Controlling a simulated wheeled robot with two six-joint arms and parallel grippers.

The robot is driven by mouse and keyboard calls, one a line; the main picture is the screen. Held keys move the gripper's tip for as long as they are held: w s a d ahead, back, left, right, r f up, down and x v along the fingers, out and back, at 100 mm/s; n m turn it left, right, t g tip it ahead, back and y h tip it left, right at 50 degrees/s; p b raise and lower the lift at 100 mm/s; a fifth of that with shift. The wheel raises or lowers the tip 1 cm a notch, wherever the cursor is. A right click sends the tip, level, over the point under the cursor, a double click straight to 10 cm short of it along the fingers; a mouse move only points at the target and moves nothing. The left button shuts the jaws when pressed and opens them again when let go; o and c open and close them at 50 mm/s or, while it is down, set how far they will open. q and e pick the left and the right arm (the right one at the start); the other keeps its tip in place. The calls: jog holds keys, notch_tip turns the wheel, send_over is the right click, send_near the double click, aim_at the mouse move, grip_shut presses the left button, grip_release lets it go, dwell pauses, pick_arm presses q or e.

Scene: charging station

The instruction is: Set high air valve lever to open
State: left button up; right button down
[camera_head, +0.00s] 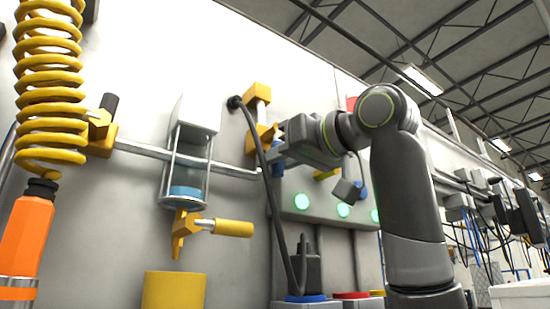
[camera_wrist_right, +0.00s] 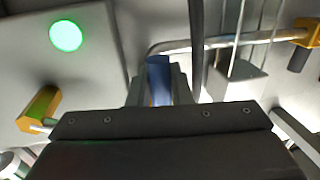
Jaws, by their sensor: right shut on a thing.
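The high valve has a yellow block (camera_head: 257,96) and a metal stub, high on the white panel at the end of a grey pipe. My right gripper (camera_head: 277,138) reaches in from the right beside this valve, and its fingertips are hard to make out in the head view. In the right wrist view a blue piece (camera_wrist_right: 158,78), apparently the lever's handle, sits between the two fingers, which are shut on it. The rest of the lever is hidden by the gripper, so its angle cannot be told. My left gripper is out of view.
A black cable (camera_head: 270,190) hangs close to my right gripper. A glass cylinder (camera_head: 187,165) with a yellow-handled valve (camera_head: 232,228) stands left of it. A yellow coiled hose (camera_head: 48,85) hangs at far left. Green lights (camera_head: 343,210) sit below my arm.

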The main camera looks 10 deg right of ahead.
dwell(0.3)
jog(key=c, duration=1.3)
grip_release()
jog(key=shift+w, duration=0.1)
jog(key=shift+c, duration=0.2)
jog(key=shift+d, duration=0.1)
jog(key=shift+s+d+f+b, duration=0.1)
jog(key=shift+s+d+b, duration=0.05)
jog(key=shift+s+b, duration=0.2)
jog(key=b+v, duration=0.6)
jog(key=v, duration=1)
jog(key=shift+s+d, duration=0.2)
jog(key=shift+s, duration=0.1)
